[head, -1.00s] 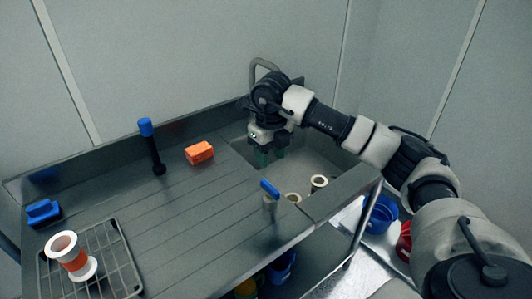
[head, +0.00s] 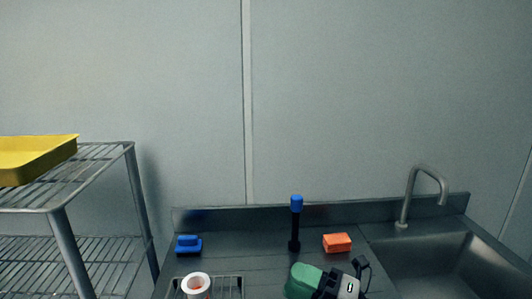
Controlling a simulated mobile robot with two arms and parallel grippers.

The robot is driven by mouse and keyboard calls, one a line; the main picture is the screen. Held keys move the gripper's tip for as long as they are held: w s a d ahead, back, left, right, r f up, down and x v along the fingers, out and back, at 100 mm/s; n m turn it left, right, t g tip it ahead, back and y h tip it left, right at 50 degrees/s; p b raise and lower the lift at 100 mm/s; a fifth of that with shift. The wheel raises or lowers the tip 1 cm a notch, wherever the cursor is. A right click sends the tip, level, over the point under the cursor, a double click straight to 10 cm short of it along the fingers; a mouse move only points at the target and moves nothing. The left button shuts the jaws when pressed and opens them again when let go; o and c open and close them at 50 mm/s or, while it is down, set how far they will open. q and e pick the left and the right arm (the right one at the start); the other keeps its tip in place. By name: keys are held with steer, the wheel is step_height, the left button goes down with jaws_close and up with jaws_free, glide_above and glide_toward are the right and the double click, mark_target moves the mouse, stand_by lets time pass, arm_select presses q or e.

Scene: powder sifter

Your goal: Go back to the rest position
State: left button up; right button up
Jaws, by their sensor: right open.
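My left gripper is not in view.
The counter holds a blue brush (head: 188,245), a blue-topped black upright tool (head: 295,225), an orange sponge (head: 337,243) and a white spool-shaped part (head: 196,284) on a wire rack (head: 229,283). The sink (head: 440,264) and faucet (head: 408,196) are right. A wire shelf (head: 95,160) with a yellow tray (head: 38,158) stands left.

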steer(key=s+d+f+m+t+h, duration=0.2)
steer(key=d+f+m+t+h, duration=0.35)
steer(key=m+h, duration=0.6)
steer(key=s+d+f+m+t+h, duration=0.2)
steer(key=d+f+m+h, duration=0.55)
steer(key=m, duration=0.75)
steer(key=s+d+f+m+g, duration=0.1)
steer(key=s+f+g, duration=0.3)
steer(key=s, duration=0.3)
steer(key=s+f+m+g, duration=0.2)
steer(key=s+f+g, duration=0.15)
steer(key=s, duration=0.25)
steer(key=s+d+f+m+g, duration=0.1)
steer(key=s+f+g, duration=0.2)
steer(key=s+g, duration=0.3)
step_height(320, 180, down, 25)
steer(key=s+d+f+g, duration=0.1)
steer(key=s+d+f, duration=0.1)
steer(key=s+f, duration=1.5)
steer(key=shift+d+f, duration=0.25)
